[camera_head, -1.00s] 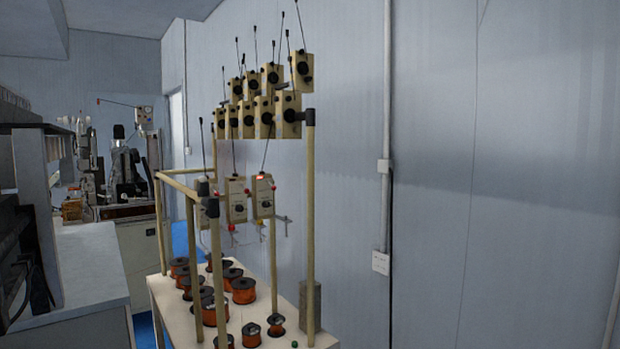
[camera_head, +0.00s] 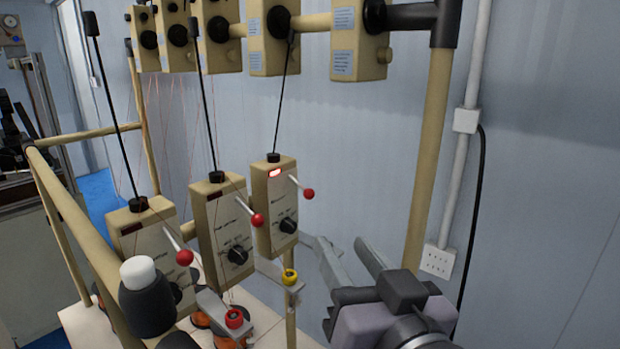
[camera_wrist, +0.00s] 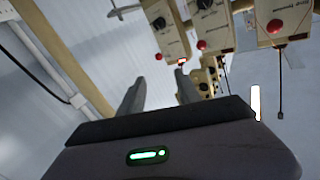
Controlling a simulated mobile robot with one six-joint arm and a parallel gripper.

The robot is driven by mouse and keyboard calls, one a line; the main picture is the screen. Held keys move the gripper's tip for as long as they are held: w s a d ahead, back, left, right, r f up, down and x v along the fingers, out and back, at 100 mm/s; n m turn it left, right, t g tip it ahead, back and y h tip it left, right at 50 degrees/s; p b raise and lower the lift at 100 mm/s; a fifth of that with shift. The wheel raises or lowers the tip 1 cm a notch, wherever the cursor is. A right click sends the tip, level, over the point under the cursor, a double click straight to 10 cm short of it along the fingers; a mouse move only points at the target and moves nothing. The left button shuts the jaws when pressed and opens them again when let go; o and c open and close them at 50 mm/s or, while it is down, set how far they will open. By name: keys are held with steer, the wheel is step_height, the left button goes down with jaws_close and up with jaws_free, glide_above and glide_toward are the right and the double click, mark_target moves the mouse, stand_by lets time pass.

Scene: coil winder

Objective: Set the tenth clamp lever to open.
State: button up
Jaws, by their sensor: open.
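Three beige tensioner boxes hang in the lower row, each with a silver lever tipped by a red ball. The right box (camera_head: 274,205) has a lit red lamp, and its lever (camera_head: 302,187) points right and slightly down. The middle lever (camera_head: 250,211) and left lever (camera_head: 178,246) also show. I cannot tell which lever is the tenth. My gripper (camera_head: 347,256) is open and empty, right of and below the right box, apart from its lever. The wrist view shows the open fingers (camera_wrist: 160,82) below the boxes and red balls (camera_wrist: 201,45).
An upper row of beige boxes (camera_head: 273,40) hangs on a rail ending at a tall beige post (camera_head: 428,150), close behind my gripper. Thin rods rise from the lower boxes. Brackets with yellow (camera_head: 290,277) and red (camera_head: 234,318) rings stick out below.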

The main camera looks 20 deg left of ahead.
steer(key=p, duration=1)
glide_toward(310, 196)
steer(key=w+a+r, duration=0.1)
steer(key=w, duration=0.1)
steer(key=p+x, duration=0.1)
steer(key=x, duration=0.1)
steer(key=p+x, duration=0.2)
steer(key=f+p+x, duration=0.1)
steer(key=p+x, duration=0.1)
steer(key=x, duration=0.1)
steer(key=shift+a, duration=0.15)
steer(key=shift+c, duration=0.2)
jaws_close()
